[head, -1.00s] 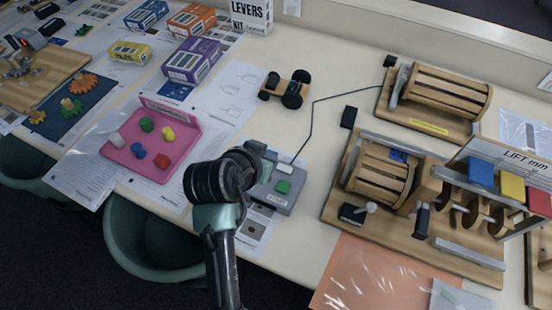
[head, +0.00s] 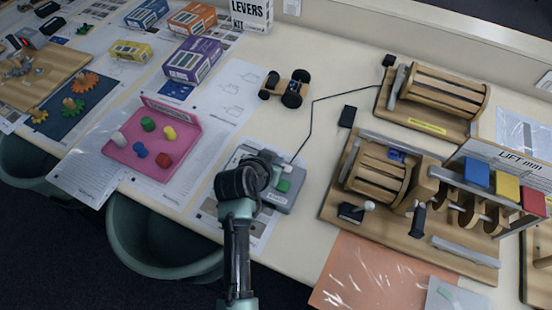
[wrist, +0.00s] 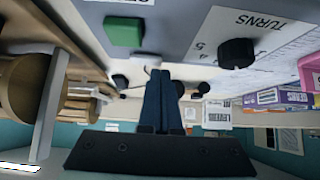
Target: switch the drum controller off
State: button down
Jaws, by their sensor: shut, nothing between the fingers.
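The drum controller (head: 241,157) is a grey box near the front edge of the table, partly hidden by my gripper. Its green button (head: 283,186) shows just right of my gripper, and in the wrist view the button (wrist: 124,31) is at upper left. A black knob (wrist: 238,53) marked TURNS is at upper right there. A small white part (head: 287,168) sits at the controller's far right edge; in the wrist view a white part (wrist: 152,61) shows at the fingertips. I cannot tell whether they touch. My gripper (wrist: 161,70) is shut and empty.
A black cable (head: 313,120) runs from the controller to the slatted drum (head: 435,98) at the back. A wooden cam machine (head: 335,212) stands to the right. A pink tray (head: 128,159) with coloured pegs lies left, and a small wheeled cart (head: 287,88) is behind.

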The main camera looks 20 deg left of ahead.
jog(key=shift+f, duration=0.1)
jog(key=shift+a+f+b, duration=0.1)
jog(key=shift+f+b, duration=0.15)
jog(key=shift+b, duration=0.2)
jog(key=shift+h, duration=0.3)
jog(key=shift+d+r+p, duration=0.4)
jog(key=shift+d+p, duration=0.25)
jog(key=shift+d, duration=0.1)
